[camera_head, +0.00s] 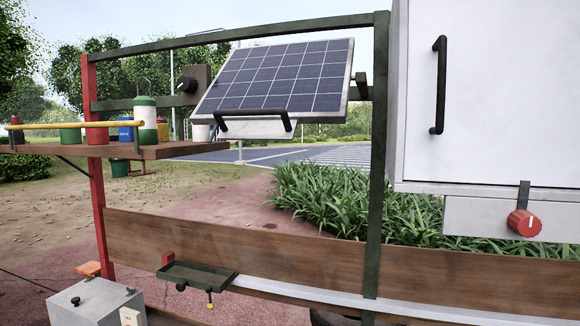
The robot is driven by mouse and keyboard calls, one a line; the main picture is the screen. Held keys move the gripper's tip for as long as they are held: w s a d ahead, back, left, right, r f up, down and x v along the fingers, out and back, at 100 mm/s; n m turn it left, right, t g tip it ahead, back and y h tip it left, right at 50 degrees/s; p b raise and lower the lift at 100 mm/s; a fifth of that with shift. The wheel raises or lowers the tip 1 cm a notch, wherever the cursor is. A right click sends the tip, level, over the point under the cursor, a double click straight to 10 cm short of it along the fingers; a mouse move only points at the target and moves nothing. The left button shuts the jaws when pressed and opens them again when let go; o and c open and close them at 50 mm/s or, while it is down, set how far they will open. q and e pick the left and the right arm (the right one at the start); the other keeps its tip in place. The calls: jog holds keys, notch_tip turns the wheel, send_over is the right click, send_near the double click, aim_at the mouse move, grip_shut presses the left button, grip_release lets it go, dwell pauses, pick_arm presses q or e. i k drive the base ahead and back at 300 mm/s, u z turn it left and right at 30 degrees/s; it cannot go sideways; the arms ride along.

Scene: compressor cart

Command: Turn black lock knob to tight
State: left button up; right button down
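A round black knob (187,85) sits on a dark square plate (200,74) on the frame, just left of the tilted solar panel (283,77). It seems to be the black lock knob, but I see no readable tight mark beside it. The panel has a black handle (253,114) along its lower edge. Neither of my grippers is in view, and nothing is touching the knob.
A wooden shelf (180,149) with canisters and a yellow bar juts out below the knob. A white cabinet (480,90) with a red knob (524,223) is at right. A small tray (205,276) and a grey box (95,305) are low at left.

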aim_at(186, 83)
jog(key=u, duration=0.25)
jog(key=k, duration=0.5)
jog(key=u, duration=0.55)
jog(key=i, duration=0.9)
jog(key=z, duration=0.75)
